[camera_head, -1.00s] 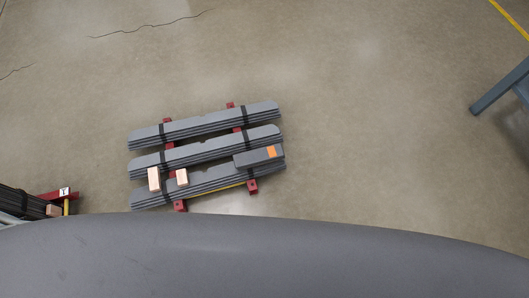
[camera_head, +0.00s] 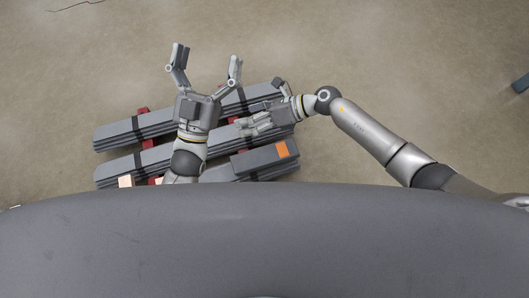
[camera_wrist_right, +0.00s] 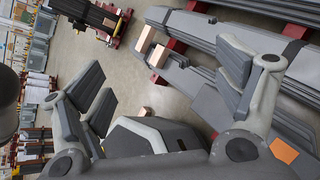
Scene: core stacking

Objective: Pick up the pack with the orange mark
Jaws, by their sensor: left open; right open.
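The pack with the orange mark (camera_head: 258,164) is a short dark grey block lying on top of the front stack of grey bars. Its orange mark (camera_head: 282,149) is at its right end. The mark also shows in the right wrist view (camera_wrist_right: 284,151), low on the right, with part of the pack hidden behind a finger. My left gripper (camera_head: 207,60) is open and empty over the back stack, fingers pointing away from me. My right gripper (camera_head: 258,108) is open, behind the pack in the head view, its fingers pointing left. It holds nothing in the right wrist view (camera_wrist_right: 165,80).
Three stacks of grey bars (camera_head: 118,136) lie on red supports (camera_head: 147,143). A pale wooden block (camera_head: 125,181) is at the front left. In the right wrist view, a dark cart (camera_wrist_right: 85,14) and shelving with boxes (camera_wrist_right: 36,88) stand at left. The floor beyond is clear.

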